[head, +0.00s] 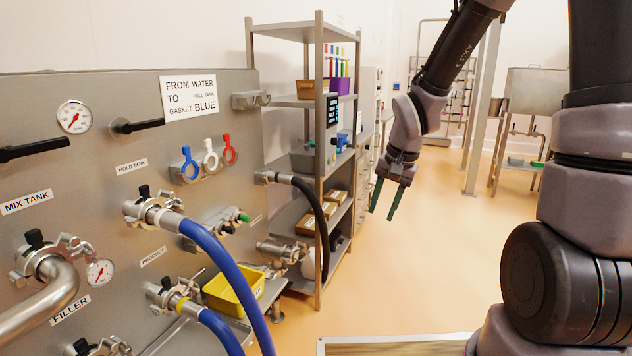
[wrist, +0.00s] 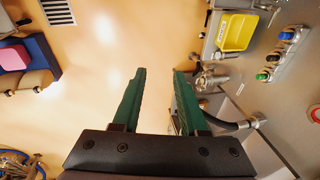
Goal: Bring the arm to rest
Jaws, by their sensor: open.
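My gripper (head: 386,198) hangs from my arm in the middle of the head view, over open floor to the right of the steel shelf. Its two green fingers point downward and stand apart, with nothing between them. In the wrist view my gripper (wrist: 158,75) shows both fingers spread over the pale orange floor, empty. Neither finger visibly touches anything.
The steel panel (head: 90,245) with blue hoses (head: 215,250) and a yellow bin (head: 233,290) fills the left. The shelf (head: 318,200) stands left of my gripper. A steel tank (head: 537,90) stands far right. The floor (head: 440,260) between is clear.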

